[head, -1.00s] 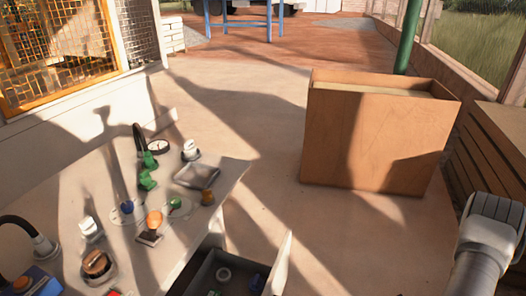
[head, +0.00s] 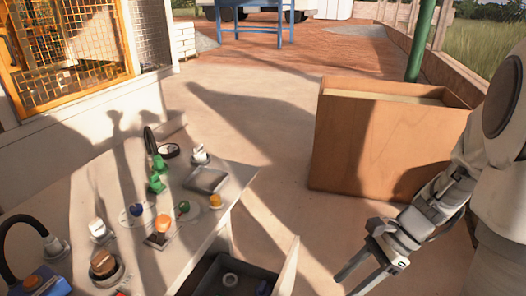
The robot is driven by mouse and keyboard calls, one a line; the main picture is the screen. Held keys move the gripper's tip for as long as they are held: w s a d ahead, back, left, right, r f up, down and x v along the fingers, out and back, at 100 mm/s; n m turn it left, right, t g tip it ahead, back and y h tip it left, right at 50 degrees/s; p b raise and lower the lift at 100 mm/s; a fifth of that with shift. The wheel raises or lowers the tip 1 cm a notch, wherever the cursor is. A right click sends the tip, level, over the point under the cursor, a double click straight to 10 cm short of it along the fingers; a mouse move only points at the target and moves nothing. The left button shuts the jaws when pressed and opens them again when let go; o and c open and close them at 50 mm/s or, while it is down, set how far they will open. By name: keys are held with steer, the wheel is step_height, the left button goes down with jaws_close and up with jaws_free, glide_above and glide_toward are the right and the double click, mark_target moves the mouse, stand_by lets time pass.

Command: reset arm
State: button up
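My arm comes in from the right edge of the head view. My gripper (head: 358,281) is at the lower right, pointing down and to the left. Its two dark fingers are apart with nothing seen between them. It is over the floor, to the right of the table (head: 232,185) and of the dark open drawer or bin (head: 215,276). It touches nothing that I can see.
A large open wooden box (head: 345,140) stands behind my gripper. The floor between table and box is clear.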

steer(key=s+a+r+n+t+h+p, duration=0.1)
steer(key=r+n+p, duration=0.4)
steer(key=r, duration=0.6)
steer(key=s+a+r+n+t+h+p, duration=0.1)
steer(key=s+r+n+t+h+p, duration=0.1)
steer(key=r+n+p, duration=0.4)
steer(key=s+a+r+n+t+h+p, duration=0.1)
steer(key=r+n+t+h+p, duration=0.3)
steer(key=r, duration=1.2)
steer(key=s+n+p, duration=0.1)
steer(key=p, duration=0.1)
steer(key=shift+s+a+r+n+p, duration=0.2)
steer(key=shift+a+r+n+p, duration=0.1)
steer(key=shift+n, duration=0.1)
steer(key=shift+a, duration=0.1)
